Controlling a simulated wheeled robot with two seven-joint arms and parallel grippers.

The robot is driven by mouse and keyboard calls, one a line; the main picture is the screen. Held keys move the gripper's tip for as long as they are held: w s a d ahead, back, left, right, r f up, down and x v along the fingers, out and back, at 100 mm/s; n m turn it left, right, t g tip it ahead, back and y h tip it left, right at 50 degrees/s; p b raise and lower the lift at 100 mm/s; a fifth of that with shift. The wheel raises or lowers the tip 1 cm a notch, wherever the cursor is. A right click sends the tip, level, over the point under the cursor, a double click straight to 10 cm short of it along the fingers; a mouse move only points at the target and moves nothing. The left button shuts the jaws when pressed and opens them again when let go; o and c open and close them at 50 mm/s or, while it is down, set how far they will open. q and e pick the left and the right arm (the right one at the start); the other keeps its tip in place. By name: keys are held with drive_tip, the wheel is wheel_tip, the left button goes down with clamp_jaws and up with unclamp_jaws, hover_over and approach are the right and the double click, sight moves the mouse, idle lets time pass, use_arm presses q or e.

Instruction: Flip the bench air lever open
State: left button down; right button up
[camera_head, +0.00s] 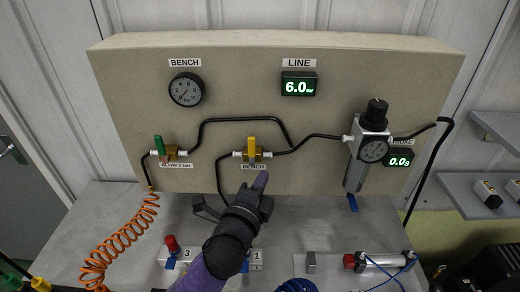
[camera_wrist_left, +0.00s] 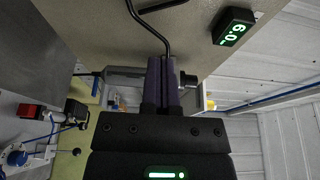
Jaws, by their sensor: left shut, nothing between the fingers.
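The bench air lever (camera_head: 251,143) is a yellow handle standing upright on a brass valve body, above a BENCH label on the beige panel. The black hose runs sideways through that valve. My left gripper (camera_head: 262,182) is below the lever in the head view, its fingers pointing up towards it, apart from the handle. Its shut, empty fingers (camera_wrist_left: 163,85) show in the left wrist view, with a black hose beyond their tips. I cannot make out the yellow lever in the left wrist view. My right gripper is not in view.
A green-handled valve (camera_head: 158,144) sits to the left on the panel, a regulator (camera_head: 373,138) to the right. A round gauge (camera_head: 186,90) and the LINE display (camera_head: 299,85) are above. Orange coiled hose (camera_head: 120,240) and a red knob (camera_head: 171,243) are at lower left.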

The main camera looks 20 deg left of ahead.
sight(252, 147)
use_arm(q)
drive_tip(key=w+a, duration=0.3)
drive_tip(key=w, duration=0.6)
drive_tip(key=shift+a, duration=0.15)
drive_tip(key=shift+s, duration=0.1)
